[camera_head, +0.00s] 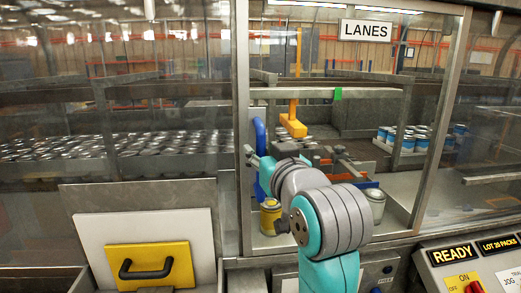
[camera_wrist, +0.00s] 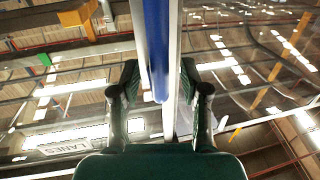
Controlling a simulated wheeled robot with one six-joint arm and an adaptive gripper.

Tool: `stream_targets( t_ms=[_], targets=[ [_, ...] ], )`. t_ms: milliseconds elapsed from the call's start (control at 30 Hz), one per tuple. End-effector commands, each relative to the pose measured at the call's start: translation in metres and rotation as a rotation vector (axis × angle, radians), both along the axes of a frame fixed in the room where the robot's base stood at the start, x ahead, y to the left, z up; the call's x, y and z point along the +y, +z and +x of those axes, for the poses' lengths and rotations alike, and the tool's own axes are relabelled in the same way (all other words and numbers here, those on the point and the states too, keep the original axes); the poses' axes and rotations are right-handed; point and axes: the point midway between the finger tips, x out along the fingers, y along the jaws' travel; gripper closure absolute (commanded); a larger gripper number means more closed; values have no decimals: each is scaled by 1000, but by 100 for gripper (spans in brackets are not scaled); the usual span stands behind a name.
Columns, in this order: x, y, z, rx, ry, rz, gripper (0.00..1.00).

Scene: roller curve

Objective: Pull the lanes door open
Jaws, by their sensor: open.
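The lanes door is a clear panel in a grey metal frame (camera_head: 455,110), with a white LANES sign (camera_head: 366,30) at its top. It looks closed. Its upright blue handle (camera_head: 260,140) is at the left edge, partly hidden by my arm. In the wrist view the blue handle (camera_wrist: 156,45) runs down between the two fingers of my gripper (camera_wrist: 160,85). The fingers are apart, one on each side of it, with gaps showing. The LANES sign also shows in the wrist view (camera_wrist: 75,143). My gripper's fingertips are hard to make out in the head view.
Behind the glass are rows of cans (camera_head: 110,150), blue-labelled cans (camera_head: 405,138) and an orange post (camera_head: 293,120). A yellow can (camera_head: 270,216) stands below the handle. A yellow plate with a black handle (camera_head: 147,268) is lower left; a control panel (camera_head: 480,265) is lower right.

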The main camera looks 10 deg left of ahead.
Motion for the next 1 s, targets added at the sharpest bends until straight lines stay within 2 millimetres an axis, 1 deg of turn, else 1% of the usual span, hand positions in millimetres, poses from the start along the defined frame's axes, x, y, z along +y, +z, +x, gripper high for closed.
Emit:
stream_targets(
  t_ms=[100,200,500,533,567,600,700,1000],
  targets=[
    [5,0,10,0,0,0,54],
    [7,0,15,0,0,0,54],
    [8,0,16,-1,0,0,54],
    [8,0,16,-1,0,0,60],
    [8,0,16,0,0,0,67],
    [8,0,16,0,0,0,77],
    [8,0,16,0,0,0,100],
    [6,0,17,-1,-1,0,100]
  ],
)
